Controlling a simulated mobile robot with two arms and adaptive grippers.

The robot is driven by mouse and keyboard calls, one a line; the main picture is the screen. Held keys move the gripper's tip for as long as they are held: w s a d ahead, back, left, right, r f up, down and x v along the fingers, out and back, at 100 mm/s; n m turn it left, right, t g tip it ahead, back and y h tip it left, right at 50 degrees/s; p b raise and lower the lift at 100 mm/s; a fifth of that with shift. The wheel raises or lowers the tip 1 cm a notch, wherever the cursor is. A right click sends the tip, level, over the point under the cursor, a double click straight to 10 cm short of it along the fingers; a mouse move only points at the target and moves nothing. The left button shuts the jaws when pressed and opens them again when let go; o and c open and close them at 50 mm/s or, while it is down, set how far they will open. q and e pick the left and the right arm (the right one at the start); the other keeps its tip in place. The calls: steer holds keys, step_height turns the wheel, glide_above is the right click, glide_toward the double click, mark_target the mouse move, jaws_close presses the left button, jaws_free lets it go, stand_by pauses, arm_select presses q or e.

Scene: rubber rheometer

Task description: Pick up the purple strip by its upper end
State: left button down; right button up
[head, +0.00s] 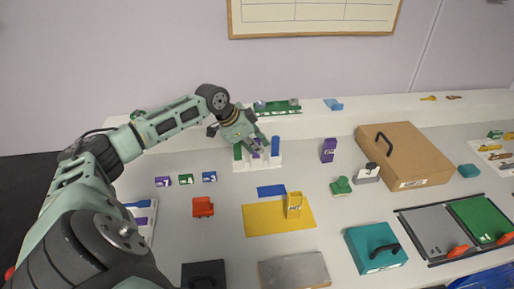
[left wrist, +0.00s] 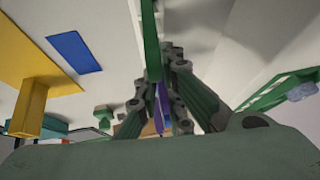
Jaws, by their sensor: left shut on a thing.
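The purple strip (head: 256,153) stands in the white rack (head: 243,166) at the middle of the table, between a green strip (head: 238,152) and a blue strip (head: 275,146). My left gripper (head: 256,147) reaches down over the rack and is shut on the purple strip near its upper end. In the left wrist view the purple strip (left wrist: 159,108) shows between the dark fingers, beside the green strip (left wrist: 152,45). The fingers hide part of the purple strip, and I cannot tell if it is lifted. My right gripper is not in view.
A blue flat strip (head: 271,191) lies by a yellow mat (head: 260,224) bearing a yellow holder (head: 294,206). A purple block (head: 328,150) and a brown box (head: 418,158) stand to the right. A raised ledge (head: 360,112) runs behind the rack.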

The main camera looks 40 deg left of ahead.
arm_select(q)
steer(key=r, duration=0.3)
steer(key=r+b, duration=0.1)
steer(key=shift+w+a+r, duration=0.25)
steer(key=shift+r, duration=0.15)
steer(key=w+d+r, duration=0.3)
steer(key=d+r, duration=0.3)
steer(key=d, duration=0.5)
steer(key=shift+w+b, duration=0.3)
steer(key=shift+w, duration=0.1)
steer(key=shift+d+r, duration=0.1)
